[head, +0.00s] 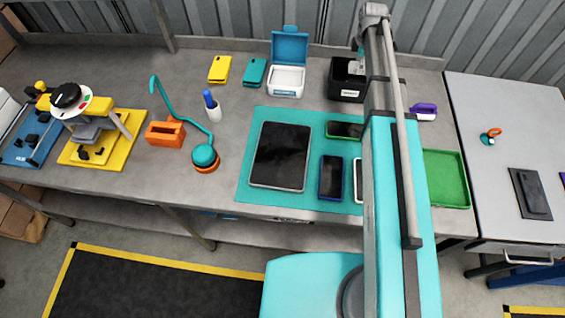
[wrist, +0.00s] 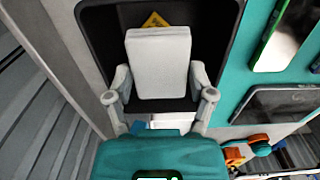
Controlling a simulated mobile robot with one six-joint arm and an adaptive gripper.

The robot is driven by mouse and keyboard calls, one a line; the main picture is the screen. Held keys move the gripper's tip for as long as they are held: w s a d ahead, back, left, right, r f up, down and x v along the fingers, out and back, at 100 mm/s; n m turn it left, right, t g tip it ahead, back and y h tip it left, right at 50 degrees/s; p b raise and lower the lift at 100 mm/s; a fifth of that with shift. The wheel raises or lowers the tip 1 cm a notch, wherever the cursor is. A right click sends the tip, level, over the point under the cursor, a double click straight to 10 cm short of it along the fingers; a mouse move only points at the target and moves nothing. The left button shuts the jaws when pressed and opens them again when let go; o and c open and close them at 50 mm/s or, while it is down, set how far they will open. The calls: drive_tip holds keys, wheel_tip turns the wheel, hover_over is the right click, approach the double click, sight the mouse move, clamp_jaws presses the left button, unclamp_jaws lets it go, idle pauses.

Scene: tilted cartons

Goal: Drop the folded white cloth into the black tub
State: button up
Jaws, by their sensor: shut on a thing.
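The folded white cloth (wrist: 158,62) is a pale, thick rectangular pad in the wrist view. My gripper (wrist: 160,84) is shut on it, one finger at each side edge. The black tub (wrist: 103,22) lies behind and around the cloth in that view, so the cloth is over its opening. In the head view the black tub (head: 346,89), with a white label on its front, stands at the back of the bench. My gripper (head: 357,66) is just above it there, mostly hidden by my arm, and the cloth cannot be made out.
A yellow, dark-marked item (wrist: 155,20) shows inside the tub, partly hidden by the cloth. A white box with an open blue lid (head: 285,80) stands left of the tub. A teal mat (head: 245,175) with a tablet and phones lies in front. A green tray (head: 447,180) is right.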

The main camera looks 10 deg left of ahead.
idle(0.3)
drive_tip(key=o, duration=1)
drive_tip(key=shift+c, duration=0.2)
drive_tip(key=s+m, duration=1.8)
drive_tip(key=s, duration=0.7)
drive_tip(key=shift+d, duration=0.4)
drive_tip(key=shift+s, duration=0.1)
